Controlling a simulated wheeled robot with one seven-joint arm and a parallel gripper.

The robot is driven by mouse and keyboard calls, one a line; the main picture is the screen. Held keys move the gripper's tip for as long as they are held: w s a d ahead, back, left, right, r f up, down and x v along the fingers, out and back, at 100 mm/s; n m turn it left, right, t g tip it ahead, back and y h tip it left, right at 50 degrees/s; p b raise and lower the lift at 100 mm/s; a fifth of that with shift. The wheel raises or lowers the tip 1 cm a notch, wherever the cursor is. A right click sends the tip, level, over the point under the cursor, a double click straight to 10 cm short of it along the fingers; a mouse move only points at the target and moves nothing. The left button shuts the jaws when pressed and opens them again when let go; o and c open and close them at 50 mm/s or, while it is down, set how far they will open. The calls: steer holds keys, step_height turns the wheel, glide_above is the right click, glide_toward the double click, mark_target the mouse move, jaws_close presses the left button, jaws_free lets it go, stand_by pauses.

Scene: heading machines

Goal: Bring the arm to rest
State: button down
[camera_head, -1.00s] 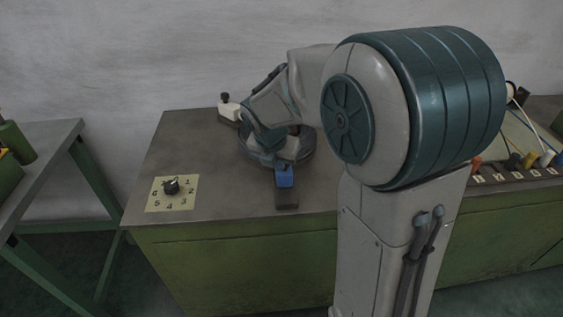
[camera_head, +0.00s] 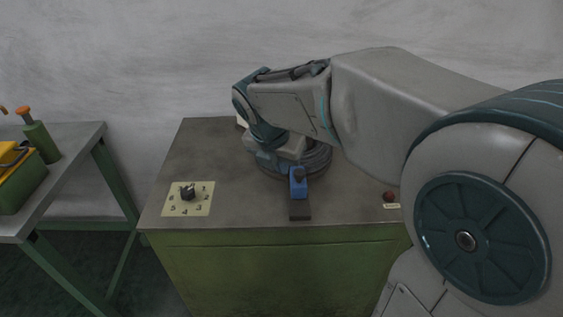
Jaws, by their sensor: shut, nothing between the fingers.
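My arm reaches in from the right of the head view, bends at a large teal-capped joint and extends left over the green bench (camera_head: 215,140). My gripper (camera_head: 276,158) is at the end of the folded wrist, low over the bench top in front of a dark round fixture (camera_head: 318,160). It is shut and holds nothing that I can see; its fingertips are hard to make out. A blue handle (camera_head: 298,184) on a dark base stands just right of and nearer than the gripper. I cannot tell whether they touch.
A numbered dial plate (camera_head: 188,199) with a black knob lies on the bench's left front. A red button (camera_head: 389,196) sits at the right. A gap separates the benches.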

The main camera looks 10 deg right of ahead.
steer(key=shift+r, duration=0.15)
steer(key=s+d+f+m+y, duration=0.1)
steer(key=s+m, duration=0.6)
steer(key=m, duration=0.7)
steer(key=s+d+f+m+y, duration=0.1)
steer(key=s+d+f+m, duration=0.2)
steer(key=m, duration=1.2)
steer(key=s+d, duration=0.2)
steer(key=s, duration=0.3)
steer(key=shift+s+f+g, duration=0.2)
steer(key=shift+f+g, duration=0.1)
steer(key=shift+f, duration=0.05)
